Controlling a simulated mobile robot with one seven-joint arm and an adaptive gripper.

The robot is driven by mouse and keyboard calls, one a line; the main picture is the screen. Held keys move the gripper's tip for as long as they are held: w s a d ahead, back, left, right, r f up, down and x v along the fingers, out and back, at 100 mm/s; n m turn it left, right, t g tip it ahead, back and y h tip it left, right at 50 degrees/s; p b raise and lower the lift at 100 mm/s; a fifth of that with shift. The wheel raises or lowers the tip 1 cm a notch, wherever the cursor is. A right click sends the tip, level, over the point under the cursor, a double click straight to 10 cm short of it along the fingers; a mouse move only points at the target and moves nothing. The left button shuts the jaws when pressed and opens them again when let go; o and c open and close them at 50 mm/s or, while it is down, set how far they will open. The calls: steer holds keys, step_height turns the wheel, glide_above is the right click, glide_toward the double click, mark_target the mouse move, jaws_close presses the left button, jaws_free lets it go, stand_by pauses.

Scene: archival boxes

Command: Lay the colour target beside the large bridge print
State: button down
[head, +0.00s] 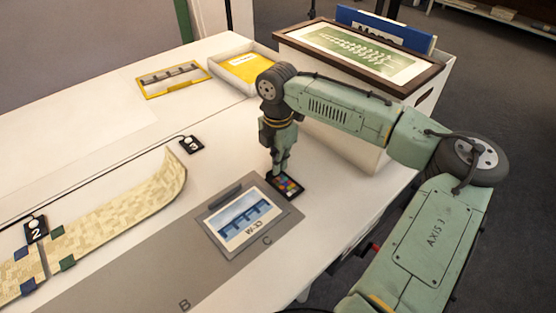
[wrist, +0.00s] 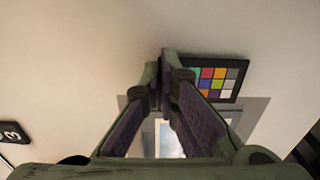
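The colour target (head: 288,187), a dark card with several coloured squares, lies flat at the far right corner of the grey mat, right beside the large bridge print (head: 240,220). The print shows a blue bridge and lies face up on the mat. My gripper (head: 279,173) points down at the target's far left edge. In the wrist view my fingertips (wrist: 160,65) come together with nothing visible between them. The target (wrist: 222,78) shows to their right, partly hidden by one finger. I cannot tell whether they touch it. The print (wrist: 171,140) shows between the fingers.
The grey mat (head: 150,275) bears letters B and C. A long curled strip (head: 120,210) with clips lies left, near a number 3 tag (head: 191,145).

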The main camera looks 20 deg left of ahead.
steer(key=shift+f, duration=0.2)
steer(key=c, duration=2.3)
jaws_free()
steer(key=o, duration=0.5)
steer(key=shift+r, duration=0.1)
step_height(320, 180, up, 12)
steer(key=b, duration=0.2)
